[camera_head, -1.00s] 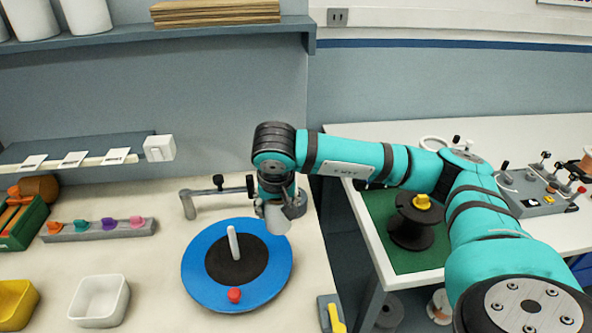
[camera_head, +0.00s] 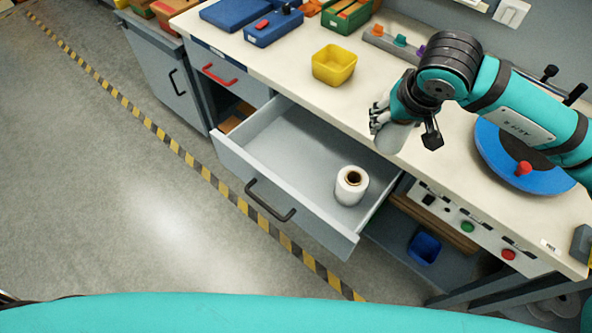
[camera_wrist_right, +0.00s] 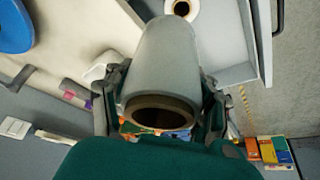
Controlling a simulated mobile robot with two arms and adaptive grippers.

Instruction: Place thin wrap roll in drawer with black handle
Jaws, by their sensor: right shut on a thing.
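My right gripper (camera_head: 385,122) is shut around a pale thin wrap roll (camera_head: 394,137), above the bench edge by the drawer's inner right end. In the right wrist view, the same roll (camera_wrist_right: 165,60) lies between the fingers of the right gripper (camera_wrist_right: 160,95), its dark core opening facing the camera. The drawer with the black handle (camera_head: 235,162) is pulled open. Its black handle (camera_head: 270,200) is on the front panel. Another white roll (camera_head: 351,186) stands upright inside, toward the right end; the rest of the drawer floor is bare. My left gripper is not in view.
A yellow bin (camera_head: 334,65) stands on the bench behind the drawer. A closed drawer with a red handle (camera_head: 220,76) is to the left. A blue disc (camera_head: 512,165) lies right of the gripper. A control panel with buttons (camera_head: 468,227) is right of the open drawer.

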